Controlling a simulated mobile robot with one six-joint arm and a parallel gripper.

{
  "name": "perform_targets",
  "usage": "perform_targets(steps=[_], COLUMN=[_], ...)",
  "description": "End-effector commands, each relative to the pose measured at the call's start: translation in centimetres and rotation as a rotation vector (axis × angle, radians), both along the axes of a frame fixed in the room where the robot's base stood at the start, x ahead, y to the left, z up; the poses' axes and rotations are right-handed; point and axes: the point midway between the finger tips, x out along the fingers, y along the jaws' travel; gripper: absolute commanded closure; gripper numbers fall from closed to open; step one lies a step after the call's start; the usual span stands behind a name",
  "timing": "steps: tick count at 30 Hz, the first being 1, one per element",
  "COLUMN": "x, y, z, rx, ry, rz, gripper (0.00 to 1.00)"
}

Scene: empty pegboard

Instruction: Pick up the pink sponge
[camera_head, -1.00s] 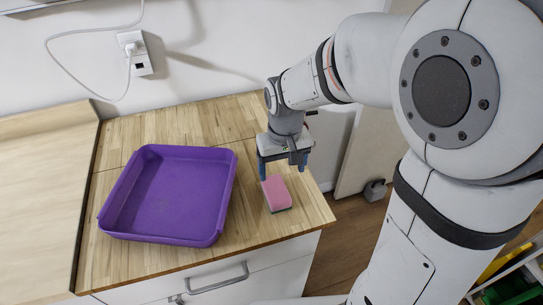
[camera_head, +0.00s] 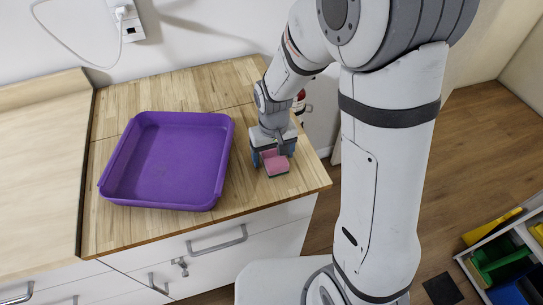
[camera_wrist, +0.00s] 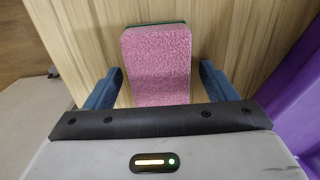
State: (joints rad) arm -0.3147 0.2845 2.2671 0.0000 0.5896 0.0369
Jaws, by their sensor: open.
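The pink sponge (camera_head: 276,164) has a dark green underside and lies on the wooden counter, right of the purple tray. My gripper (camera_head: 271,160) is low over it, pointing down. In the wrist view the pink sponge (camera_wrist: 158,65) lies between the two blue fingers of my gripper (camera_wrist: 159,85). A gap shows on each side, so the gripper is open around it and not closed on it. The sponge's near end is hidden behind the gripper body in the wrist view.
A purple tray (camera_head: 222,165) stands on the counter (camera_head: 228,220) left of my gripper; its wall also shows at the right of the wrist view (camera_wrist: 290,95). The counter's right edge is close beside the sponge. A wall socket (camera_head: 127,20) with a cable is behind.

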Motion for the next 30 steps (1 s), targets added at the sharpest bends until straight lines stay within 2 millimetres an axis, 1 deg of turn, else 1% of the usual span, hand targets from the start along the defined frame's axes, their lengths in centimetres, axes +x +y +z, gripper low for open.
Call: perform_targets(steps=[2, 20, 26, 28, 30], x=[0.0, 0.0, 0.0, 0.0, 0.1], y=[0.0, 0.1, 0.1, 0.1, 0.1], z=[0.0, 0.0, 0.2, 0.7, 1.5], rx=[0.000, 0.000, 0.000, 0.001, 0.001], ry=[0.000, 0.000, -0.001, -0.002, -0.004], rz=[0.000, 0.002, 0.002, 0.002, 0.002], gripper=[0.23, 0.72, 0.73, 0.73, 0.73])
